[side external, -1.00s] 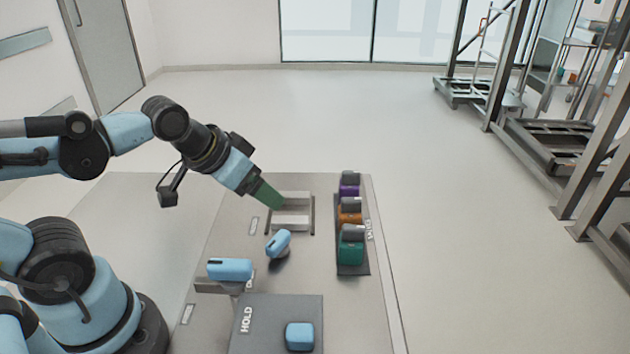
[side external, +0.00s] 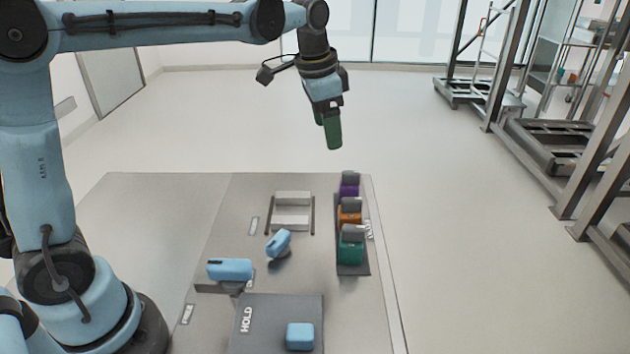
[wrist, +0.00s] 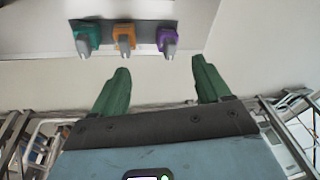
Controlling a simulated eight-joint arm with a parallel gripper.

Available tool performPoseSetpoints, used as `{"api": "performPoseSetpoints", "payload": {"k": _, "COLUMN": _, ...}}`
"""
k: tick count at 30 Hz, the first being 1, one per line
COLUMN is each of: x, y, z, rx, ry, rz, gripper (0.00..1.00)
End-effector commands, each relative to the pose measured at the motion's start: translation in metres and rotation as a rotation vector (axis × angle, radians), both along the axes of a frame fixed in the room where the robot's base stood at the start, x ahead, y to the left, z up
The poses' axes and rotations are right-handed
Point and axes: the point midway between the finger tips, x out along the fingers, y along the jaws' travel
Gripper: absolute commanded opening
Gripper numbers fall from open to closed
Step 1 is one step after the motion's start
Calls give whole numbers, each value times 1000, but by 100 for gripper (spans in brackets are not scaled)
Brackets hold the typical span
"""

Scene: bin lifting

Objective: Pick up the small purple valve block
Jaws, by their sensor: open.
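The small purple valve block (side external: 349,187) has a grey top part and stands at the far end of a dark rack (side external: 352,268) on the table's right side. In the wrist view the purple block (wrist: 167,36) is the rightmost of three in the row. My gripper (side external: 328,142) is open and empty, pointing down in the air above the far end of the table. In the wrist view its green fingers (wrist: 160,78) are apart, with nothing between them, and the purple block lies beyond their tips.
An orange block (side external: 350,215) and a green block (side external: 351,250) share the rack. A pale tray (side external: 291,197) lies left of it. Blue blocks (side external: 229,269) (side external: 278,243) sit nearer, one (side external: 300,336) on the HOLD plate (side external: 262,310). Metal frames stand right on the floor.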

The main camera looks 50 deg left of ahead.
Motion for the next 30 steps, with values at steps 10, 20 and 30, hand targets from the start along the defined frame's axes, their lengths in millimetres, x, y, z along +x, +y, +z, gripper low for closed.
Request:
{"api": "performPoseSetpoints", "payload": {"k": 10, "x": 62, "y": -2, "z": -34, "rx": 31, "ry": 166, "rz": -219, "gripper": 77}}
{"api": "performPoseSetpoints", "payload": {"k": 20, "x": 75, "y": -2, "z": -57, "rx": 33, "ry": 222, "rz": -292, "gripper": 77}}
{"api": "performPoseSetpoints", "payload": {"k": 30, "x": 75, "y": -2, "z": -107, "rx": 33, "ry": 220, "rz": -291, "gripper": 77}}
